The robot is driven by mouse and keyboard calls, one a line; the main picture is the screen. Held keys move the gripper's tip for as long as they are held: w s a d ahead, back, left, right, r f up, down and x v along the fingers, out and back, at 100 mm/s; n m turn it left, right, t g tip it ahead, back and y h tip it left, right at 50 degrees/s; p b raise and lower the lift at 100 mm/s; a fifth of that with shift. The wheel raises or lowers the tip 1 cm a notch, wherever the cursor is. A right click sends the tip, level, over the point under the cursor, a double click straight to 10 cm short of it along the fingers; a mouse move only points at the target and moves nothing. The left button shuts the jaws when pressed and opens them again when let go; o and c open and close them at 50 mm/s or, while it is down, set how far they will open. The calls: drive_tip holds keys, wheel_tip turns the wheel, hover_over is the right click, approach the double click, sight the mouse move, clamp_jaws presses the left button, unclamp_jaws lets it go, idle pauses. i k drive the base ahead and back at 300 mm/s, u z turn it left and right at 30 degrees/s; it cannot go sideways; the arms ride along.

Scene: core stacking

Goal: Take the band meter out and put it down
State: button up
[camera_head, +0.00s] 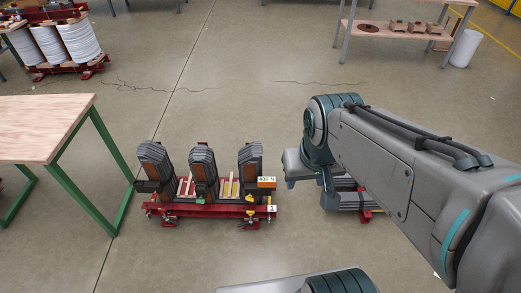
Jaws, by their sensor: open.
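The band meter appears to be the small orange box with a "400 N" readout (267,182). It sits at the right end of a red-framed core assembly (205,209), beside the rightmost of three dark upright limbs. My gripper (308,192) hangs below my arm's elbow, a short way to the right of the readout and apart from it. It looks open with nothing between its fingers. My own arm links partly hide it and the ground beneath it.
A second red-framed assembly (366,214) stands behind my gripper, mostly hidden. A wooden table (42,125) with green legs is at left. A shelf (400,33) with several parts and a white bin (466,48) are at back right. The middle floor is clear.

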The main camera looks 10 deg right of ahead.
sight(262, 181)
drive_tip(key=u, duration=1.4)
drive_tip(key=i, duration=1.75)
drive_tip(key=z, duration=2.9)
